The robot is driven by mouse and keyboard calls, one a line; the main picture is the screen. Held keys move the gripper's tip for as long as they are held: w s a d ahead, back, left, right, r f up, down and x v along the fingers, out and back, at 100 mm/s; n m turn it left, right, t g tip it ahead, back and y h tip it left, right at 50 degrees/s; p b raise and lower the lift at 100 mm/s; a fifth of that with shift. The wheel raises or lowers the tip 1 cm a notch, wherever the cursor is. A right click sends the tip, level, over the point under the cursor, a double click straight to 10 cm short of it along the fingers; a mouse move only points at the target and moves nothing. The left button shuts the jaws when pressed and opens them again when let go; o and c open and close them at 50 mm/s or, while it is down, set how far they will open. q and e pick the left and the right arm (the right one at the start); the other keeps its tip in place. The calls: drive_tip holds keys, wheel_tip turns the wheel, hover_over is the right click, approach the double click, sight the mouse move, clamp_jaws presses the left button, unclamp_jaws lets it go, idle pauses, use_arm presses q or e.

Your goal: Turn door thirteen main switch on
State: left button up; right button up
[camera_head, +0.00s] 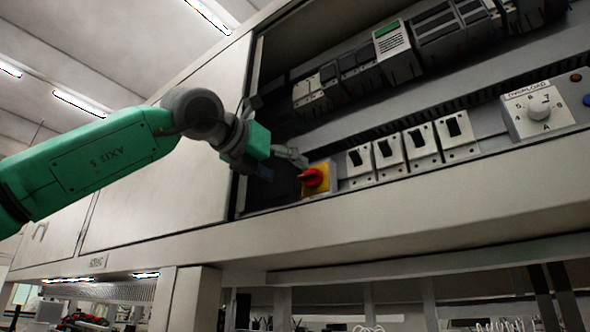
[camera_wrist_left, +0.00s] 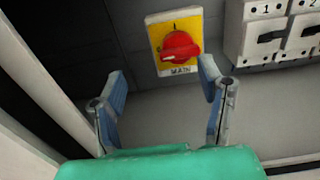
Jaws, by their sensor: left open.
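The main switch is a red rotary knob (camera_head: 312,177) on a yellow plate (camera_head: 322,188) in the open cabinet. In the left wrist view the red knob (camera_wrist_left: 180,47) sits on the yellow plate (camera_wrist_left: 155,32), with "MAIN" printed below it. A pale mark shows at the knob's lower left. My left gripper (camera_head: 293,157) is just up and left of the knob in the head view. In the left wrist view its two blue-grey fingers (camera_wrist_left: 163,80) are spread apart and empty, with the knob beyond them. My right gripper is in neither view.
A row of numbered breakers (camera_head: 408,147) stands right of the switch. An overload dial (camera_head: 538,108) is farther right. More modules (camera_head: 393,40) line the upper rail. A cabinet door (camera_head: 165,140) is at left, and the cabinet's lower edge (camera_head: 400,210) runs below the switch.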

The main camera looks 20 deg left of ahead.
sight(305, 174)
use_arm(q)
drive_tip(key=w+d, duration=0.4)
drive_tip(key=d, duration=0.1)
drive_tip(key=shift+w+d+f+p, duration=0.15)
drive_tip(key=shift+w+d+p, duration=0.1)
drive_tip(key=shift+w+p, duration=0.15)
drive_tip(key=shift+s+d, duration=0.15)
drive_tip(key=shift+a, duration=1.45)
drive_tip(key=c, duration=1.1)
drive_tip(key=shift+s+d+r, duration=0.2)
drive_tip(key=shift+d, duration=0.5)
drive_tip(key=shift+c, duration=0.4)
drive_tip(key=shift+w+a+f, duration=0.1)
drive_tip(key=shift+w+a, duration=0.05)
drive_tip(key=shift+a, duration=0.15)
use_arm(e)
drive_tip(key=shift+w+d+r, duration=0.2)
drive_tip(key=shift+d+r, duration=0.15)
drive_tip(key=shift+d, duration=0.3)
